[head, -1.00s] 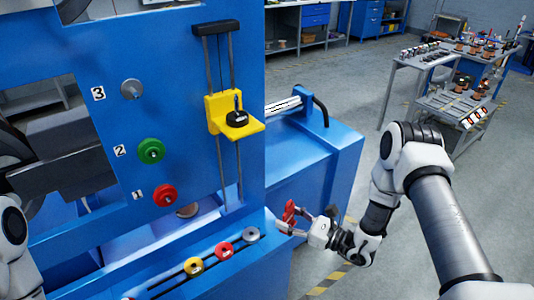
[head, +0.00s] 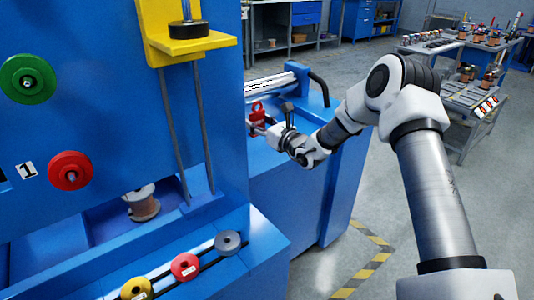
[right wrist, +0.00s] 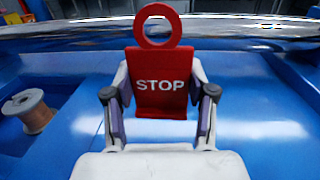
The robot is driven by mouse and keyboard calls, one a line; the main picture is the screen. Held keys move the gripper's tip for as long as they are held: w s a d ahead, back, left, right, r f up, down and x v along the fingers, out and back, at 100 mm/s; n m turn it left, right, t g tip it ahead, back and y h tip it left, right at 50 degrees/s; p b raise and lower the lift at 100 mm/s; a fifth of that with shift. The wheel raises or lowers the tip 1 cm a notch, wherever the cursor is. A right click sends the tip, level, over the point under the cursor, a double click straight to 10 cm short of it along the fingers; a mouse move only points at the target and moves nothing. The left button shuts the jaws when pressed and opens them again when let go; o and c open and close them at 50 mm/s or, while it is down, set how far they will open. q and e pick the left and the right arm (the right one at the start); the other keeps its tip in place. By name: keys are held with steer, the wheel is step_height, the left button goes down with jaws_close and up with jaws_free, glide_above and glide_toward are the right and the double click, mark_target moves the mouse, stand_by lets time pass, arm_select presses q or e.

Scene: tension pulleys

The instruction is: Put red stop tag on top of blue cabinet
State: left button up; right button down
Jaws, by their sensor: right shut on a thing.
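The red stop tag (right wrist: 160,70) has a ring at its top and white STOP lettering. It stands upright between the fingers of my right gripper (right wrist: 160,98), which is shut on it. In the head view the tag (head: 257,112) and my right gripper (head: 268,128) are over the top of the blue cabinet (head: 315,205). I cannot tell whether the tag touches the cabinet top. My left gripper is out of view.
A blue machine panel with a yellow bracket (head: 190,46), a green knob (head: 27,79) and a red knob (head: 70,171) stands left of my gripper. A copper spool (right wrist: 31,110) lies below. A shiny bar (right wrist: 240,27) is behind the tag.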

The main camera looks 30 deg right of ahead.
step_height(320, 180, down, 10)
steer(key=shift+f+b, duration=0.1)
steer(key=shift+b, duration=0.4)
steer(key=shift+c, duration=1.8)
jaws_free()
steer(key=shift+f, duration=0.1)
steer(key=shift+r, duration=0.3)
steer(key=s+d+p, duration=0.1)
steer(key=s+d, duration=0.1)
steer(key=s, duration=1)
steer(key=shift+f, duration=0.4)
steer(key=shift+w, duration=0.1)
